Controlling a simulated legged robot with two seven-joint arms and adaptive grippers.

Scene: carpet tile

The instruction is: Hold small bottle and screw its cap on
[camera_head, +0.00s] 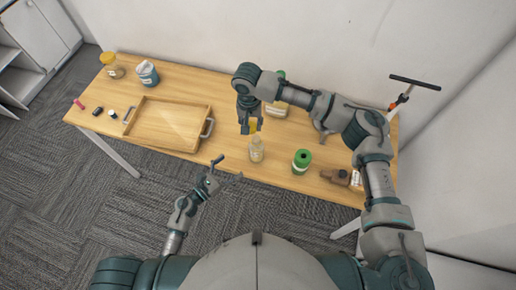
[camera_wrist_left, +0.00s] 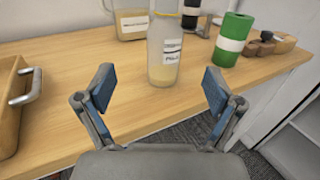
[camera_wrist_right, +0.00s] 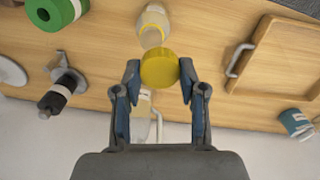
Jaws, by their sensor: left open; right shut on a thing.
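The small clear bottle (camera_head: 256,150), with a white label and pale contents, stands upright near the table's front edge. It also shows in the left wrist view (camera_wrist_left: 164,62) and the right wrist view (camera_wrist_right: 152,22). My right gripper (camera_head: 249,124) is shut on the yellow cap (camera_wrist_right: 160,68) and holds it close to the bottle's mouth; whether they touch I cannot tell. My left gripper (camera_wrist_left: 158,92) is open and empty, in front of the table edge, with its fingers pointing toward the bottle and spread wider than it.
A wooden tray (camera_head: 140,137) lies left of the bottle. A green-and-white canister (camera_head: 302,162) and brown objects (camera_head: 337,177) are to its right. A labelled clear container (camera_head: 276,109) stands behind. A yellow-lidded jar (camera_head: 111,66) and a white-and-blue tub (camera_head: 147,74) are far left.

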